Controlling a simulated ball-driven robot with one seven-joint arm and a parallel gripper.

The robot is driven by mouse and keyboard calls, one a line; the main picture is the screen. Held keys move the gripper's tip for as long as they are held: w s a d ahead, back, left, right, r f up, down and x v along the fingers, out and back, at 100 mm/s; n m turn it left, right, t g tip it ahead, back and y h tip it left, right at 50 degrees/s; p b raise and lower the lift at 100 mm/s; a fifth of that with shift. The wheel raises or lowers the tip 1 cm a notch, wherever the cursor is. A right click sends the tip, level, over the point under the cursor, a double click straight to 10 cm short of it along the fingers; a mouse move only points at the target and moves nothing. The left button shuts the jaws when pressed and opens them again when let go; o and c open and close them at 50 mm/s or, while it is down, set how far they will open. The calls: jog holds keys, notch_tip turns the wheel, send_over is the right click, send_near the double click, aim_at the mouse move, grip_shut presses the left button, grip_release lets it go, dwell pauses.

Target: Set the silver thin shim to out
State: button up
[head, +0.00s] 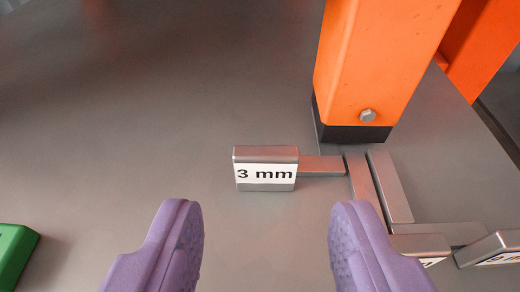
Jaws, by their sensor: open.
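A silver shim (265,182) with a block handle marked "3 mm" lies on the grey surface near the middle of the head view. Its flat bar (322,166) runs right from the handle towards other metal bars by the foot of an orange post. I cannot tell whether its end lies under the post or only beside it. My gripper (265,222) is open and empty. Its two purple fingers stand apart at the lower edge, nearer the camera than the handle, which shows between and beyond their tips. Neither finger appears to touch it.
The orange post (378,60) with a dark foot (350,132) and a bolt stands right. More metal bars (390,188) and two labelled handles (418,244) (490,246) lie lower right, labels cut or slanted. A green block (14,252) sits lower left. The grey surface (140,110) left is clear.

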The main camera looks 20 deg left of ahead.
aim_at(265, 158)
jog(key=b+x, duration=0.2)
jog(key=x, duration=0.4)
jog(key=shift+w+b, duration=0.1)
jog(key=shift+b, duration=0.25)
